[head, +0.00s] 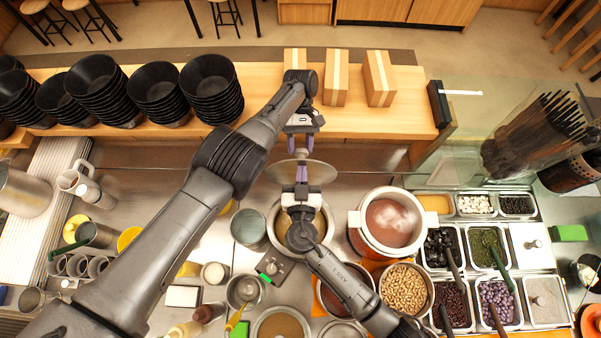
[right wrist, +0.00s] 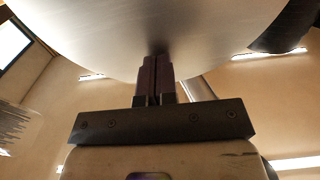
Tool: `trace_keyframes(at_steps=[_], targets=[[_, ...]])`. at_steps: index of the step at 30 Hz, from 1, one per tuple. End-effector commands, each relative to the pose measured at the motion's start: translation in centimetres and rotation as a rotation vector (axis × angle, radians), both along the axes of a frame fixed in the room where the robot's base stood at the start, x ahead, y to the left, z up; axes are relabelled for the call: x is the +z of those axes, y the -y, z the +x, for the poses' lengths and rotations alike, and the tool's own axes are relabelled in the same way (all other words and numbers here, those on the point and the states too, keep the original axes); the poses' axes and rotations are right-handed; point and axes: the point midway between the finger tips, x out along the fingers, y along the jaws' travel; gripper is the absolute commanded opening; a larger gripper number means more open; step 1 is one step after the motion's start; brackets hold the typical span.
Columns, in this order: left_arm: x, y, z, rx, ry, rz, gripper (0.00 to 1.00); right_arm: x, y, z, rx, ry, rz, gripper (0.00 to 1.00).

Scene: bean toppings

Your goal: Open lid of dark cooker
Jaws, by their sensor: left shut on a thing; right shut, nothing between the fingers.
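A round metal lid (head: 275,173) is up in the air in the head view, above an open pot (head: 326,237) with a dark control box (head: 272,266) in front; this looks like the dark cooker. My left gripper (head: 300,150) is shut on the lid from above; its grip point is partly hidden. My right gripper (head: 301,175) is shut and empty, pointing up at the lid's underside. In the right wrist view the lid (right wrist: 170,30) fills the top and my right fingertips (right wrist: 156,62) overlap it; I cannot tell if they touch. My right wrist covers much of the pot.
A white cooker (head: 355,234) with reddish steaming contents stands open just right of the pot. Topping trays (head: 484,218) are further right. Several stacks of black bowls (head: 208,85) line the back counter at left.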

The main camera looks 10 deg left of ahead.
Motion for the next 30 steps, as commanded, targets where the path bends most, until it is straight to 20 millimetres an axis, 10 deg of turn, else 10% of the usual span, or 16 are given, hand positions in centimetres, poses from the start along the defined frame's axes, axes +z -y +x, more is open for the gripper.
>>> trace_keyframes(at_steps=[17,18,30], targets=[[-0.1,0.5,-0.3,-0.004,-0.008,-0.009,0.00,0.1,-0.1,2.1,-0.005,0.000,-0.001,0.00],[-0.1,0.5,-0.3,-0.003,-0.009,-0.009,0.46,0.1,-0.1,2.1,-0.005,0.001,-0.001,0.00],[-0.2,0.2,-0.4,-0.003,-0.015,-0.002,0.65,0.2,0.1,2.2,-0.009,0.004,-0.005,0.00]])
